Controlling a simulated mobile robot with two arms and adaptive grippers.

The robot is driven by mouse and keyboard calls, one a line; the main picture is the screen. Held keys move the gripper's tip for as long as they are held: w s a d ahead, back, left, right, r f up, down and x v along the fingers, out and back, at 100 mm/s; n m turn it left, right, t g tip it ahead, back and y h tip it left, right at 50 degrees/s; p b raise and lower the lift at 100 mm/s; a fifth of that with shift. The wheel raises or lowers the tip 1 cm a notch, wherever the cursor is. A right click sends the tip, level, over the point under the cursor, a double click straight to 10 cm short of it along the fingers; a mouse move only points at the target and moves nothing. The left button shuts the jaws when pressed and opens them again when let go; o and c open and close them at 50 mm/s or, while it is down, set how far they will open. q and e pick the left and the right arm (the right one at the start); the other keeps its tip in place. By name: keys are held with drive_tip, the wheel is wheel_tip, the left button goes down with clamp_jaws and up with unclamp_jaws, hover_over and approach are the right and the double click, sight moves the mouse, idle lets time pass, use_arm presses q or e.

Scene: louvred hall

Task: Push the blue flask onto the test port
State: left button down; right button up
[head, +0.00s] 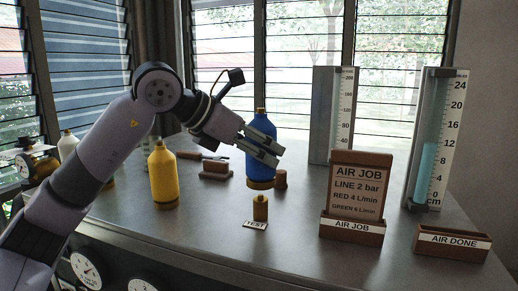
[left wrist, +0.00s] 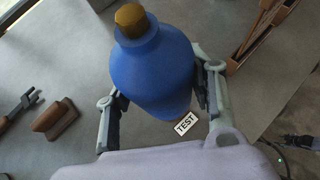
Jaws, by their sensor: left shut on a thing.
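The blue flask (head: 258,165) has a brass cap and a brass-coloured bottom collar. My left gripper (head: 275,154) is shut on its body and holds it upright. The test port (head: 260,208) is a short brass fitting behind a white TEST label (head: 255,224). In the head view the flask's bottom shows just above the port's top; I cannot tell how far apart they are in depth. In the left wrist view the blue flask (left wrist: 155,72) is between both fingers, and the TEST label (left wrist: 186,123) shows beside it; the port is hidden. My right gripper is not in view.
A yellow flask (head: 163,175) stands to the left. A brown block (head: 215,169) and a short brown cylinder (head: 280,180) are near the blue flask. The AIR JOB sign (head: 357,190) and AIR DONE tray (head: 452,244) stand to the right. Tall scales stand behind.

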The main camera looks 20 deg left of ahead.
sight(260, 177)
use_arm(q)
drive_tip(key=shift+f+b, duration=0.85)
drive_tip(key=shift+f, duration=0.1)
drive_tip(key=shift+f+b, duration=0.35)
drive_tip(key=shift+f, duration=0.1)
drive_tip(key=c, duration=0.9)
unclamp_jaws()
drive_tip(key=shift+o, duration=1.3)
